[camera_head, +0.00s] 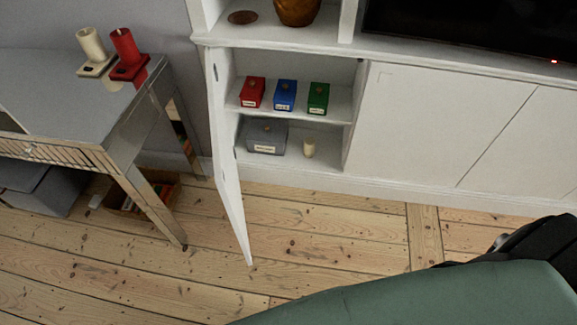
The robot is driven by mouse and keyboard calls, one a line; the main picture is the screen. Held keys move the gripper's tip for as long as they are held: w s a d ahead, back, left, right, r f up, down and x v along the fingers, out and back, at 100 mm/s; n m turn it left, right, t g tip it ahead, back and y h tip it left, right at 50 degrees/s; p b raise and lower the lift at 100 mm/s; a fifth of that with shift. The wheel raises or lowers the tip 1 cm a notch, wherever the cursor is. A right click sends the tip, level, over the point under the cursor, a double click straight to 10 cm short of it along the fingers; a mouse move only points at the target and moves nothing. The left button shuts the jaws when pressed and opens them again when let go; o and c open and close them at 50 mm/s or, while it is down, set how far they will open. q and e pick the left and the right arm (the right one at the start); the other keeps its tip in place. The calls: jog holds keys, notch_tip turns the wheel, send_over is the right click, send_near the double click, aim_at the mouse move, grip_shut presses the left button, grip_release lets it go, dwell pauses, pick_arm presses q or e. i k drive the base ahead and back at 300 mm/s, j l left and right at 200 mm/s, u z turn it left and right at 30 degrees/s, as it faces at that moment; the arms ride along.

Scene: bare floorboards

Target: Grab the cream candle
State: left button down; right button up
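A cream candle (309,148) stands upright on the lower shelf of the open white cabinet (345,95), to the right of a grey box. A second, taller cream candle (91,43) stands in a cream holder (95,69) on the side table at the left, beside a red candle (125,45) in a red holder (128,72). Neither gripper can be made out, and nothing is seen touching either cream candle.
The open cabinet door (229,165) juts into the room left of the shelves. Red (252,94), blue (284,97) and green (318,100) boxes sit above the grey box (266,136). The side table (60,105) stands left. Bare floorboards (325,235) lie before the cabinet.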

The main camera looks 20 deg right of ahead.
aim_at(309, 142)
jog(key=l+z, duration=0.15)
jog(key=l, duration=0.25)
jog(key=i+l+z, duration=0.1)
jog(key=l, duration=0.3)
jog(key=i+l+z, duration=0.15)
jog(key=l, duration=0.2)
jog(key=i+l+z, duration=0.15)
jog(key=l, duration=0.25)
